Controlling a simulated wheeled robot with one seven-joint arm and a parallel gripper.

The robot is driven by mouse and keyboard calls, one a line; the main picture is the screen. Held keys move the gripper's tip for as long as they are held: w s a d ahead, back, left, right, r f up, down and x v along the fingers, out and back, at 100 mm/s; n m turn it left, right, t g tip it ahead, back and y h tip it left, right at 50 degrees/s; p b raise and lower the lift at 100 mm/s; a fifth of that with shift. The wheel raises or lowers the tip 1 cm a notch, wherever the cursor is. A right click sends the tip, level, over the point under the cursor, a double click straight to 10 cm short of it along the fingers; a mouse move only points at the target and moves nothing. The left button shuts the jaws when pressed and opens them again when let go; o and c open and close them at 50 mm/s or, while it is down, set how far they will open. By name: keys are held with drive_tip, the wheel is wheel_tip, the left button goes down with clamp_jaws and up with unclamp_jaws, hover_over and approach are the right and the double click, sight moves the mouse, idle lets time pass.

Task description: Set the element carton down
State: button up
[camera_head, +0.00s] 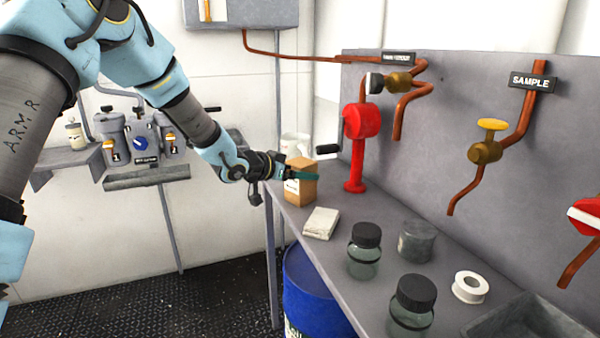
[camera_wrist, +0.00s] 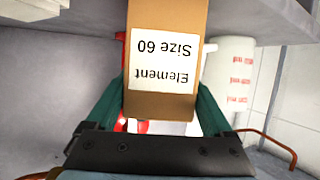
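The element carton (camera_head: 302,190) is a brown box, upright at the far left end of the grey bench (camera_head: 345,208). In the wrist view the carton (camera_wrist: 166,20) has a white label reading "Element Size 60", upside down in the picture. My gripper (camera_head: 300,177) reaches it from the left, with a teal finger across its side. In the wrist view my gripper's (camera_wrist: 162,90) two teal fingers lie against both sides of the carton, shut on it. I cannot tell whether its base touches the bench.
A white booklet-like block (camera_head: 321,223) lies just in front of the carton. A red pump (camera_head: 357,145) stands behind, right. A white jug (camera_wrist: 232,75) is behind the carton. Dark-lidded jars (camera_head: 364,252), a grey tin (camera_head: 416,241) and white tape (camera_head: 470,287) occupy the nearer bench.

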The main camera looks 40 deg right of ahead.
drive_tip(key=shift+o, duration=0.9)
drive_tip(key=shift+r, duration=0.25)
drive_tip(key=b+v, duration=0.1)
drive_tip(key=v, duration=1.1)
drive_tip(key=shift+f, duration=0.15)
